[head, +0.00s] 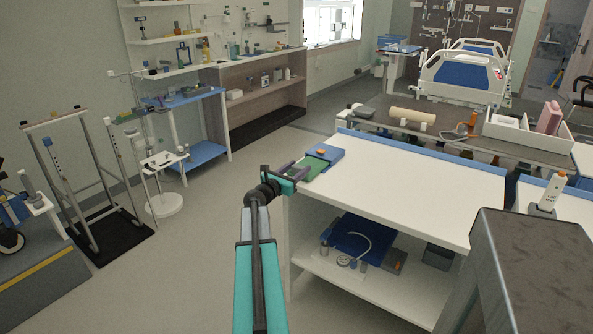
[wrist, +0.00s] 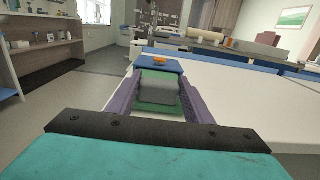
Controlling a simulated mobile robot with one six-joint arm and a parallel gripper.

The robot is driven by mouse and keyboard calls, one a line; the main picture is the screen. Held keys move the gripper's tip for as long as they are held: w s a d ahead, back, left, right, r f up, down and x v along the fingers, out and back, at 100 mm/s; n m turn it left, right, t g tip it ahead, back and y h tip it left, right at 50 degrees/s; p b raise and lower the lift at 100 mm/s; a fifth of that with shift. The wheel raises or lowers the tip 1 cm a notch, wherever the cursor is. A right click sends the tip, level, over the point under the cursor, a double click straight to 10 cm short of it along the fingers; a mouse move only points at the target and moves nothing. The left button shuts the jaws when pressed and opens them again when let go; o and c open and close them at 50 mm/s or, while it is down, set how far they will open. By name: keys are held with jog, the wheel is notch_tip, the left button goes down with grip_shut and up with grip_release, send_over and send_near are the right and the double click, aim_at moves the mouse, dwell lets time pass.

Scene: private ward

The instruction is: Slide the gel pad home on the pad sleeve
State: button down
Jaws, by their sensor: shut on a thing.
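A flat green piece (head: 315,166), which I take to be the gel pad, lies at the left end of the white counter. In the wrist view a grey block (wrist: 158,91) stands on the green piece (wrist: 158,107). A blue housing with an orange knob (head: 326,153), which I take to be the pad sleeve, sits just beyond it; it also shows in the wrist view (wrist: 160,67). My gripper (head: 299,170) has its purple fingers on both sides of the grey block and is shut on it. The green piece reaches up to the blue housing; how far it goes in is hidden.
The white counter top (head: 400,185) is clear to the right of the housing. A lower shelf (head: 350,285) holds a blue tray and small parts. A white bottle (head: 551,193) stands at the far right. Open floor lies to the left.

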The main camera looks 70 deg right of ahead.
aim_at(312, 163)
jog(key=shift+d, duration=0.15)
dwell(0.3)
jog(key=shift+x, duration=5.35)
jog(key=c, duration=0.8)
grip_release()
jog(key=shift+f, duration=0.1)
jog(key=v, duration=1.2)
jog(key=shift+b, duration=0.4)
jog(key=shift+v, duration=0.95)
